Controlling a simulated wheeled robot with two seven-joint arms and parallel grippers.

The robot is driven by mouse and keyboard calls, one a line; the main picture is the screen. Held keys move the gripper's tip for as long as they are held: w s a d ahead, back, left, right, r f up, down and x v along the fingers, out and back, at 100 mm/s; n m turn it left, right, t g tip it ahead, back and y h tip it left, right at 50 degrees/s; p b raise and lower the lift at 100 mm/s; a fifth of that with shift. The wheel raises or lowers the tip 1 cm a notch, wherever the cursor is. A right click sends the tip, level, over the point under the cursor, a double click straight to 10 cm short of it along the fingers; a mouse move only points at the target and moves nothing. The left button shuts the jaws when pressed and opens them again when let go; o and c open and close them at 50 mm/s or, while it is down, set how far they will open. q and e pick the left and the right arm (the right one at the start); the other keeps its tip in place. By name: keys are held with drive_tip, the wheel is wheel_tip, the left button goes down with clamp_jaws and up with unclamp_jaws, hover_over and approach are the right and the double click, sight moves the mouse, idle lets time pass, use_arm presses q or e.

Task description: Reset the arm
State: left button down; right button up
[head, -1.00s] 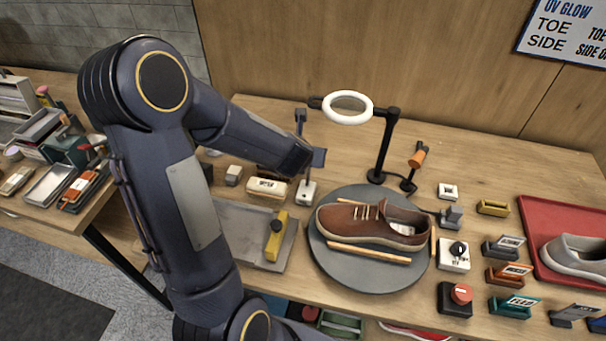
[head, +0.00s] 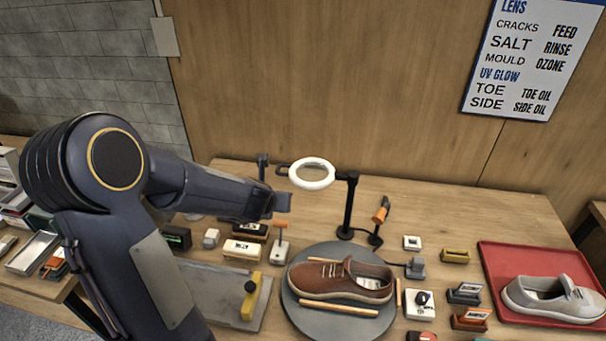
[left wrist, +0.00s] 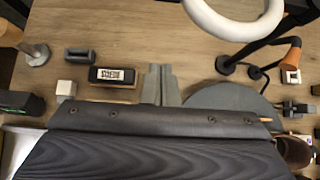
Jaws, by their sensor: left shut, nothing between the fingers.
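My left arm comes in from the left in the head view. Its gripper (head: 283,202) is up above the bench, left of and lower in the picture than the white ring lamp (head: 312,174). In the left wrist view its grey fingers (left wrist: 160,84) are together with nothing between them. A brown shoe (head: 340,279) rests on the round grey turntable (head: 330,317), apart from the gripper. My right gripper is in neither view.
The ring lamp's black stand (head: 348,208) rises behind the turntable. A grey tray (head: 205,278) with a yellow tool (head: 251,296) lies to its left. Small labelled blocks line the right. A red tray (head: 500,263) holds a grey shoe (head: 553,298). A sign (head: 525,55) hangs on the wall.

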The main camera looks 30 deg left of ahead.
use_arm(q)
drive_tip(key=s+d+r+m+h+b, duration=0.1)
drive_tip(key=s+d+r+m+h, duration=0.15)
drive_tip(key=d+m, duration=0.35)
drive_tip(key=s+d+r+m+t+h+b, duration=0.1)
drive_tip(key=s+d+r+m+h, duration=0.15)
drive_tip(key=m, duration=0.45)
drive_tip(key=s+d+r+m+h+b, duration=0.1)
drive_tip(key=s+d+r+m, duration=0.3)
drive_tip(key=m, duration=0.3)
drive_tip(key=s+d+f+m+g, duration=0.2)
drive_tip(key=s+f+m, duration=0.1)
drive_tip(key=s+m, duration=0.5)
drive_tip(key=s+d+f+m+g+b, duration=0.1)
drive_tip(key=s+d+f+m+g, duration=0.1)
drive_tip(key=s+m, duration=0.6)
drive_tip(key=shift+d+f+m+h, duration=0.25)
drive_tip(key=shift+f+m+h, duration=0.2)
drive_tip(key=shift+m, duration=0.65)
